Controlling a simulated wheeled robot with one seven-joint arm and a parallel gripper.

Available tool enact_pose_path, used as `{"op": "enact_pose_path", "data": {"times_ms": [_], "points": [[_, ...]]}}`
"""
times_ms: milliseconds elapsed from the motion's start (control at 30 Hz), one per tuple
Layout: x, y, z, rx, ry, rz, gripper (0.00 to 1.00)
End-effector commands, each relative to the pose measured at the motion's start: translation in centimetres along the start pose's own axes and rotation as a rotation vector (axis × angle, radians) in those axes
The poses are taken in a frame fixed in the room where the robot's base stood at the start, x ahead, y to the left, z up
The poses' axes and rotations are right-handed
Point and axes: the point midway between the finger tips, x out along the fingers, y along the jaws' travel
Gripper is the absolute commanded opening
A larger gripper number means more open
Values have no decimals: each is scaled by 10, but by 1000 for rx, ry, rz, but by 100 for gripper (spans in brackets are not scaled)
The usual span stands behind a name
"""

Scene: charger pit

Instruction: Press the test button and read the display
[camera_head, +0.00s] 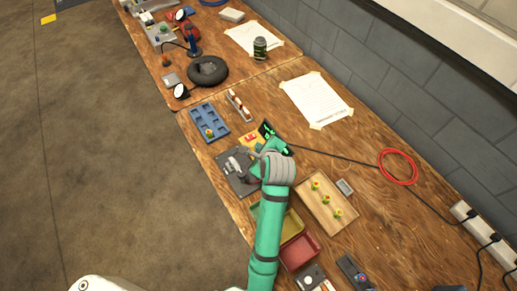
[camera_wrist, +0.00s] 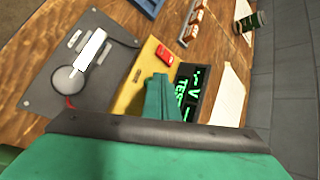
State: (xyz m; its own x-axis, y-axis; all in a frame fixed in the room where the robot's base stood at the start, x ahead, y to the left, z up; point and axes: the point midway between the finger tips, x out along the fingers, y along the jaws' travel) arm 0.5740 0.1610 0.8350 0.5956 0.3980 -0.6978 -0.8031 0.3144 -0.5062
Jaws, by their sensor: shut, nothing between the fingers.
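A small black display (camera_head: 268,130) with green glowing marks stands behind my gripper (camera_head: 268,150). In the wrist view the display (camera_wrist: 191,92) lies sideways; its larger letters seem to read "TEST", partly blurred, with other green marks beside them. A yellow plate (camera_wrist: 132,88) adjoins it and carries a red part (camera_wrist: 164,55) with pale marks. I cannot tell whether that red part is the test button. My gripper (camera_wrist: 160,88) is shut and empty, its tips over the yellow plate beside the display. The fingers hide part of the plate; contact is unclear.
A grey mat (camera_wrist: 45,95) with a pale metal piece lies left of the plate. A blue tray (camera_head: 209,122), wooden board (camera_head: 325,218), red bin (camera_head: 300,251) and black cable (camera_head: 345,152) surround my arm.

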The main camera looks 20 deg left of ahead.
Motion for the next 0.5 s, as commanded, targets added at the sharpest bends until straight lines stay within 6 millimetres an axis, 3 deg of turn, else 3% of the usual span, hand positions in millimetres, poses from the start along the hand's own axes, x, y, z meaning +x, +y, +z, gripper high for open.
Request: {"op": "enact_pose_path", "data": {"times_ms": [500], "points": [[-8, -5, 6, 1, 0, -2, 0]]}}
